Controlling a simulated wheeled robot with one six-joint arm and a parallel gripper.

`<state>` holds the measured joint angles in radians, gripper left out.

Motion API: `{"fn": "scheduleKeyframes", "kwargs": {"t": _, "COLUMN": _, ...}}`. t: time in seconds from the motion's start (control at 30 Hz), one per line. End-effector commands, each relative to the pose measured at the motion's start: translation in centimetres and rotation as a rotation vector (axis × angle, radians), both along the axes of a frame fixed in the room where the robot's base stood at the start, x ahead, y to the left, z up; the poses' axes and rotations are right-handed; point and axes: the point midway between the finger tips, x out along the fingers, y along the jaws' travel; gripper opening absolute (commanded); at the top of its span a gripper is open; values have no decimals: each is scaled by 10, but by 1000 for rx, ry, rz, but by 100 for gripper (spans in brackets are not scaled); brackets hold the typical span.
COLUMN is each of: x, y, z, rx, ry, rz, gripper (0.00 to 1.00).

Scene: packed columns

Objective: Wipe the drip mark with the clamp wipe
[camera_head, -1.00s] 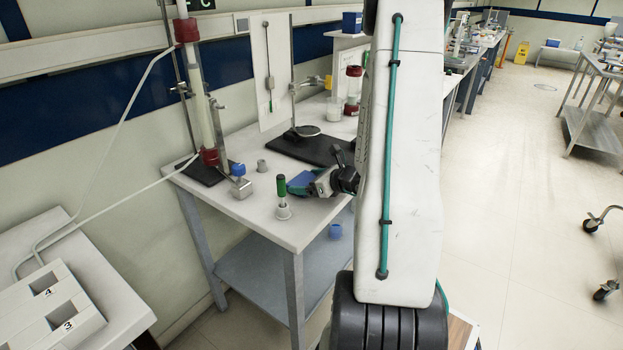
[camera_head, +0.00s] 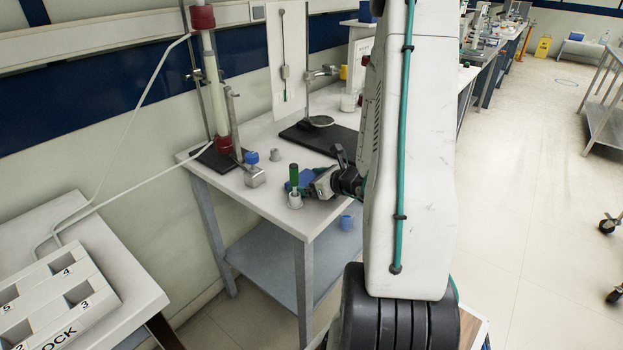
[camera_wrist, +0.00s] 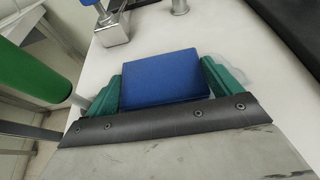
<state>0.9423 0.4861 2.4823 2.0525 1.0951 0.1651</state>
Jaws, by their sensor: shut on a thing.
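My gripper (camera_head: 308,184) is low over the front part of the white bench. In the wrist view my gripper (camera_wrist: 160,88) has its green fingers shut on a blue block (camera_wrist: 165,76), which appears to be the clamp wipe. The blue block also shows in the head view (camera_head: 305,177), partly behind a green handle. A faint grey-green smear (camera_wrist: 238,70) on the bench, just beyond the right finger, looks like the drip mark; part of it is hidden by the finger. I cannot tell whether the block touches the bench.
A green-handled tool (camera_head: 294,178) stands in a grey holder close left of my gripper. A metal block with a blue knob (camera_head: 255,177) and a glass column (camera_head: 214,95) stand farther left. A black base plate (camera_head: 318,138) lies behind. The bench's front edge is near.

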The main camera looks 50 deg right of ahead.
Motion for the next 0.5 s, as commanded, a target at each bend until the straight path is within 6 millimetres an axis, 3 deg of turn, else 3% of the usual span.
{"fn": "scheduleKeyframes", "kwargs": {"t": 0.5, "x": 2, "y": -34, "z": 0, "rx": 1, "ry": 5, "rz": -1, "gripper": 57}}
